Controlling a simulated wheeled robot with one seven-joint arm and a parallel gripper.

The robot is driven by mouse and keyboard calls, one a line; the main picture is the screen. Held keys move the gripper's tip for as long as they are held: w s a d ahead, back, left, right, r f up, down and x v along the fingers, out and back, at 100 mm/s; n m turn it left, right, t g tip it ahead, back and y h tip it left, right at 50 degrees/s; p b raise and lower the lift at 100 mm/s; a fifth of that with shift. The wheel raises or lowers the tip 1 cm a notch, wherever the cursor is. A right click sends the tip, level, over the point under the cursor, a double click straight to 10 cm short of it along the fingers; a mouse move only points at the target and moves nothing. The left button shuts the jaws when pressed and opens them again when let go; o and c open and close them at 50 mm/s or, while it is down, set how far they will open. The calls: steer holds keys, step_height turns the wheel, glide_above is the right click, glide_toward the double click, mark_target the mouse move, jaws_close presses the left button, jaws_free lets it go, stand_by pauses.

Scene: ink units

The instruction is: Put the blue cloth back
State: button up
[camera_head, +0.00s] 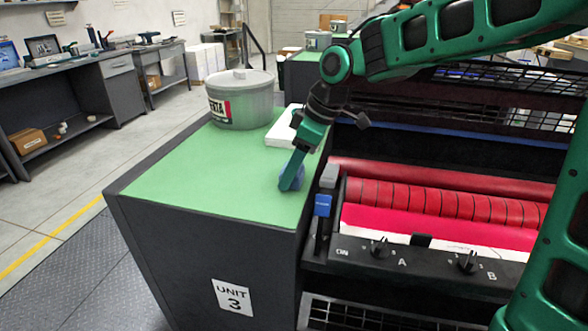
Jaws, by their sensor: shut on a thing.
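My gripper (291,182), at the end of my green arm, points down at the right part of the green counter top (190,175) of Unit 3. It is shut on the blue cloth (297,180), a small blue bundle at the fingertips, partly hidden behind the finger. The cloth is at or just above the counter surface; I cannot tell whether it touches.
A grey lidded pot (240,97) stands at the back of the counter. A white block (284,128) lies beside it, behind my gripper. To the right is the machine with red rollers (440,200), a blue-tipped lever (322,206) and knobs. The counter's front left is clear.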

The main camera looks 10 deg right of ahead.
steer(key=o, duration=1)
steer(key=shift+f, duration=0.1)
steer(key=v, duration=1.2)
steer(key=shift+d, duration=0.1)
